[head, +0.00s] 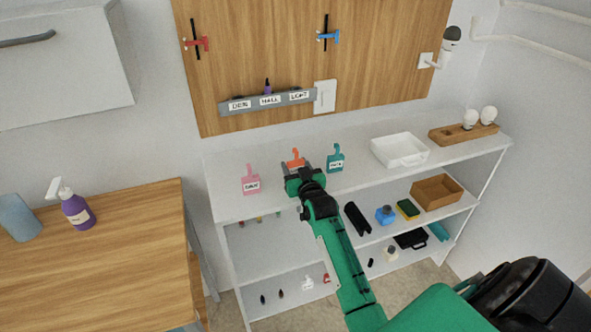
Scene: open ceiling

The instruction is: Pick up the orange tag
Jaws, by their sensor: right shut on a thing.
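The orange tag (295,157) shows above my right gripper on the white shelf's top, between a pink tag (251,181) and a teal tag (335,159). Its lower part is hidden behind the gripper. My right gripper (299,171), on the green arm coming from the lower right, is shut on the orange tag. Whether the tag still touches the shelf top cannot be told. My left gripper is not in view.
The white shelf (375,184) also bears a white tray (399,150) and a wooden bulb holder (464,134). A wooden board (270,50) hangs behind it. A wooden table (110,250) with a purple spray bottle (76,208) stands left.

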